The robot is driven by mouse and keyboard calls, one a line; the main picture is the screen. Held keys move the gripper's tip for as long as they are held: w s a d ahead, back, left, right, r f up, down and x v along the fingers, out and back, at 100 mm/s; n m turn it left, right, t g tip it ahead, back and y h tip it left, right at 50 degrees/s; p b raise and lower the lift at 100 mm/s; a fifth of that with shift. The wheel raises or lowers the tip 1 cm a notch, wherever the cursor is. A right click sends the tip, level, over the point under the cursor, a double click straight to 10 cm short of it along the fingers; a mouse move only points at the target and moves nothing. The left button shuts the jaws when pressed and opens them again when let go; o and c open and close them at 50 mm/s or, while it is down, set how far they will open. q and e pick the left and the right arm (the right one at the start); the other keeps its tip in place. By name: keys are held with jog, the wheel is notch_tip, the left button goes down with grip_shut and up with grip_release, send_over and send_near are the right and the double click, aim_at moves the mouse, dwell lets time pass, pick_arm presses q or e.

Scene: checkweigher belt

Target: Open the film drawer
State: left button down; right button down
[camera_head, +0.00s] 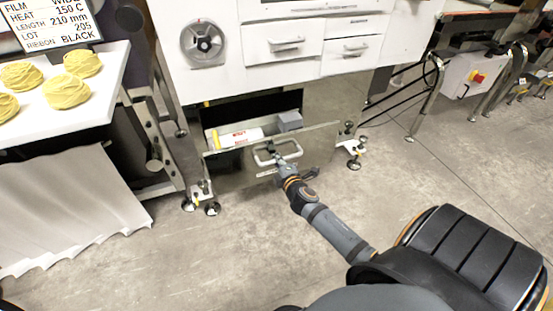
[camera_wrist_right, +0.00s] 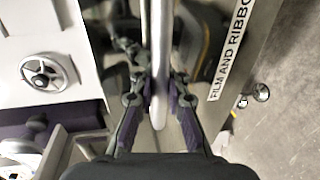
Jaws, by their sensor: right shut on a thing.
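The film drawer (camera_head: 323,145) is low under the white machine and stands pulled out, with its inside showing from above. A white roll with a red and yellow label (camera_head: 236,138) and a small grey box (camera_head: 289,121) lie in it. My right gripper (camera_head: 279,157) is at the pale bar handle (camera_head: 257,158) on the drawer front. In the right wrist view its fingers (camera_wrist_right: 160,88) are shut around the handle bar (camera_wrist_right: 158,40), beside a label (camera_wrist_right: 232,50) reading "FILM AND RIBBO", cut off by the frame edge. My left gripper is not in view.
Smaller closed drawers (camera_head: 352,46) and a round dial (camera_head: 203,43) are on the machine above. A white belt (camera_head: 85,115) with yellow nests stands at left. Machine feet (camera_head: 212,208) flank the drawer. The concrete floor (camera_head: 225,265) in front is clear.

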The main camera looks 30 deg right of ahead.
jog(key=shift+r, duration=0.1)
jog(key=c, duration=1.4)
grip_release()
jog(key=shift+o, duration=0.2)
jog(key=shift+s, duration=0.1)
jog(key=v, duration=1.2)
jog(key=shift+d, duration=0.15)
